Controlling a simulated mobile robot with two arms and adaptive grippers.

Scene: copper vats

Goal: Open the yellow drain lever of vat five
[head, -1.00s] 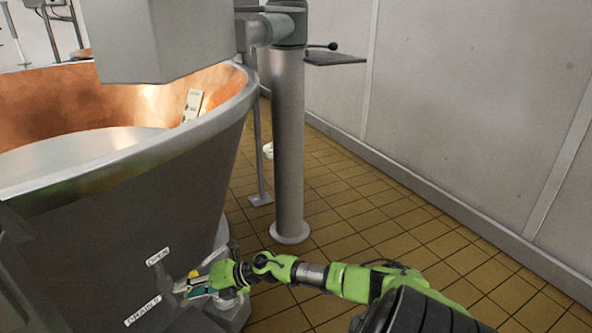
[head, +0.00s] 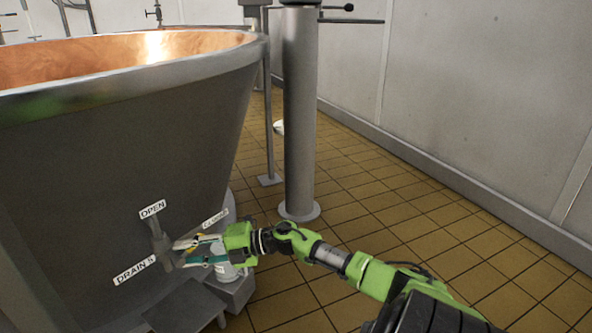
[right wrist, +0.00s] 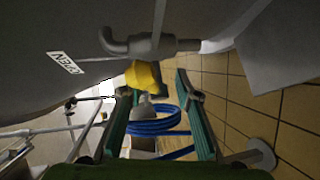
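The vat (head: 110,165) is a large grey tub with a copper inside, at the left of the head view. Low on its wall are an OPEN label (head: 152,209), a DRAIN label (head: 135,271) and a partly hidden third label (head: 216,217). The right wrist view shows the grey drain pipe (right wrist: 155,45) and the yellow lever (right wrist: 143,75). My right gripper (head: 180,252) is at the drain. Its fingers (right wrist: 152,92) are apart, with the yellow lever at the tip end of the gap; contact cannot be told. My left gripper is not in view.
A blue hose coil (right wrist: 155,122) shows beyond the fingers in the right wrist view. A grey post (head: 300,120) stands right of the vat. The tiled floor (head: 400,225) is open up to the pale wall (head: 480,90).

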